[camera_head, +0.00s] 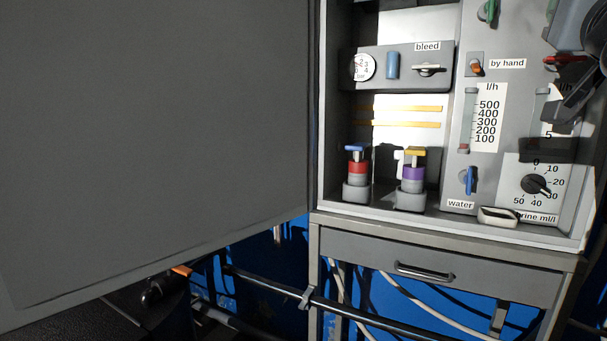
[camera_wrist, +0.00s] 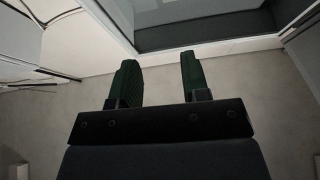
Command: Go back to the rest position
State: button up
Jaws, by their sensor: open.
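My gripper (camera_wrist: 160,80) shows in the wrist view with its two dark green fingers apart and nothing between them. Beyond the fingers are a plain grey-beige surface and a pale-framed dark panel. In the head view, part of my arm and gripper (camera_head: 570,105) shows dark at the upper right edge, in front of the right side of the cabinet (camera_head: 490,140). The fingertips there overlap the right flow gauge in the picture; I cannot tell whether they touch anything.
A large grey door panel (camera_head: 150,130) fills the left. The cabinet holds a red-banded valve (camera_head: 357,168), a purple-banded valve (camera_head: 411,173), a blue water lever (camera_head: 470,181) and a black brine dial (camera_head: 535,184). A drawer (camera_head: 440,265) and dark pipe (camera_head: 260,285) are below.

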jog(key=w+f+g+y+p, duration=0.25)
jog(key=w+f+g, duration=0.25)
jog(key=f, duration=1)
jog(key=w+f+g+y+p, duration=0.1)
jog(key=w+f+g+y, duration=0.35)
jog(key=f, duration=0.95)
jog(key=s+a+f+n+g+y+p, duration=0.1)
jog(key=s+a+f+n+g+p, duration=0.1)
jog(key=s+a+f+g+p, duration=0.2)
jog(key=s+a+f+n+g+y+p, duration=0.2)
jog(key=s+a+f, duration=0.4)
jog(key=a+f, duration=0.5)
jog(key=shift+a+f+n+g+p, duration=0.15)
jog(key=shift+f+n+g+p, duration=0.8)
jog(key=shift+f, duration=1.75)
